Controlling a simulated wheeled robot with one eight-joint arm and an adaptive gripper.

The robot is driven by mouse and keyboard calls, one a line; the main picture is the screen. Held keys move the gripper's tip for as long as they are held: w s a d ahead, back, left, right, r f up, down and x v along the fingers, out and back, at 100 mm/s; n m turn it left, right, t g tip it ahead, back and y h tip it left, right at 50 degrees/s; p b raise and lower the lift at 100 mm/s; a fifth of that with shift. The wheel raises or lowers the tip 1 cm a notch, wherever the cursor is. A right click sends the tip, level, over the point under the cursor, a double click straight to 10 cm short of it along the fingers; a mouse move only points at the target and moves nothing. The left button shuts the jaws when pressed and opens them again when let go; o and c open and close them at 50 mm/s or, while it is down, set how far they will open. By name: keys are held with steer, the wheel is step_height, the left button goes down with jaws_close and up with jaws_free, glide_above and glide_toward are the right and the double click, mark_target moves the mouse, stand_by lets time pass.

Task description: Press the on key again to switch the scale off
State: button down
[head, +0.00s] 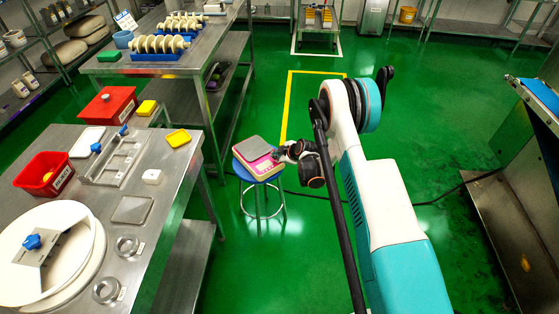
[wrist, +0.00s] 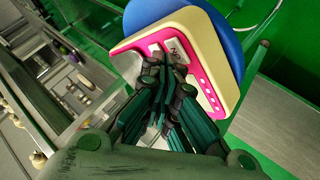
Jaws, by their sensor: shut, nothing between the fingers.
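The scale (head: 257,155) has a grey plate, a cream body and a pink front panel. It sits on a blue round stool (head: 262,176) in the head view. In the wrist view the scale (wrist: 207,32) is tilted across the picture, with its pink panel (wrist: 205,84) and a row of small keys facing me. My gripper (head: 281,153) is at the panel's right side in the head view. In the wrist view my gripper's closed fingertips (wrist: 168,62) are at the panel beside a dark marking. The fingers hide part of the panel, and I cannot tell whether they touch a key.
A steel table (head: 190,172) with red bins (head: 108,105) and a white round machine (head: 45,252) stands left of the stool. A steel machine (head: 500,200) stands at the right. Green floor around the stool is mostly clear, with a dark cable (head: 440,192) lying across it.

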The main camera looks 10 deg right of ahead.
steer(key=shift+r, duration=0.4)
steer(key=shift+r, duration=0.1)
steer(key=shift+r+p, duration=0.9)
steer(key=shift+r, duration=2)
steer(key=s+r+m+h, duration=0.1)
steer(key=s+r+m, duration=0.25)
steer(key=r, duration=1.55)
steer(key=s+r+m, duration=0.3)
steer(key=s+r, duration=0.9)
steer(key=r, duration=0.2)
steer(key=s+r+m+g+h, duration=0.1)
steer(key=s+r+m, duration=0.15)
steer(key=s, duration=0.45)
steer(key=s+r+m+h, duration=0.1)
steer(key=s+r, duration=0.3)
steer(key=s, duration=0.3)
steer(key=s+f+m, duration=0.1)
steer(key=s+m, duration=0.2)
steer(key=s, duration=1.3)
steer(key=shift+s+d+f+m+h, duration=0.15)
steer(key=shift+s+d+m+h, duration=0.15)
steer(key=shift+s+d+h, duration=0.1)
